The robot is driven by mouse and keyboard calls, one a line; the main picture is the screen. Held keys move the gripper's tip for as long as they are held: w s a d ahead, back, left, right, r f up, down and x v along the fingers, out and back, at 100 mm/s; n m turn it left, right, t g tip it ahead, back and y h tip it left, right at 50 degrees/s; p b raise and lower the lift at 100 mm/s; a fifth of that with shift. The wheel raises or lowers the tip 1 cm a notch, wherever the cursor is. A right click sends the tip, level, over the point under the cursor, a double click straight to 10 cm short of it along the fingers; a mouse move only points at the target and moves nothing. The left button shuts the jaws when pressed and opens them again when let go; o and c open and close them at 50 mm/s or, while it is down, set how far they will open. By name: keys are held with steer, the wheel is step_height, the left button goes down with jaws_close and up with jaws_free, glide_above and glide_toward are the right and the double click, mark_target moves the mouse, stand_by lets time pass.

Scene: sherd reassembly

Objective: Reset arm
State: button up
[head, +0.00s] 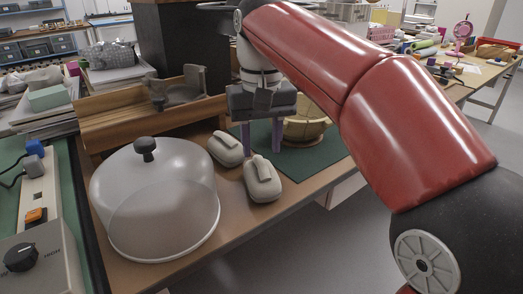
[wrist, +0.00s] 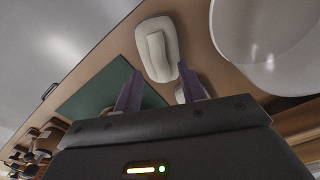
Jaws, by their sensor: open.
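My gripper (head: 262,148) points down above the workbench, with its two purple fingers apart and nothing visible between them. In the wrist view my gripper (wrist: 160,92) also shows its fingers spread. A tan ribbed vessel (head: 306,128) stands on the green mat (head: 318,158), just right of and behind the gripper and partly hidden by my red arm. In the wrist view the green mat (wrist: 95,98) is left of the fingers and the vessel cannot be made out.
Two pale padded weights (head: 228,150) (head: 262,182) lie left of and in front of the gripper. A clear dome with a black knob (head: 155,205) stands front left. A wooden rack (head: 120,118) is behind them. A control box (head: 40,255) sits at far left.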

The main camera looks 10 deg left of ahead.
mark_target(265, 165)
step_height(265, 165, up, 4)
steer(key=shift+f+p, duration=0.15)
steer(key=shift+p, duration=0.3)
steer(key=shift+d, duration=0.35)
steer(key=s+d+f+m+t, duration=0.1)
steer(key=s+d+f+t, duration=0.1)
steer(key=s+d+f, duration=0.3)
steer(key=s+d+f+m+t, duration=0.1)
steer(key=s+d+f, duration=0.3)
steer(key=d, duration=0.8)
steer(key=s+d+f+m+t, duration=0.2)
steer(key=s+d+f, duration=0.3)
steer(key=d+f, duration=0.3)
steer(key=shift+s+d+f+m+t, duration=0.15)
steer(key=shift+s+f+m+t, duration=0.2)
steer(key=shift+m, duration=0.35)
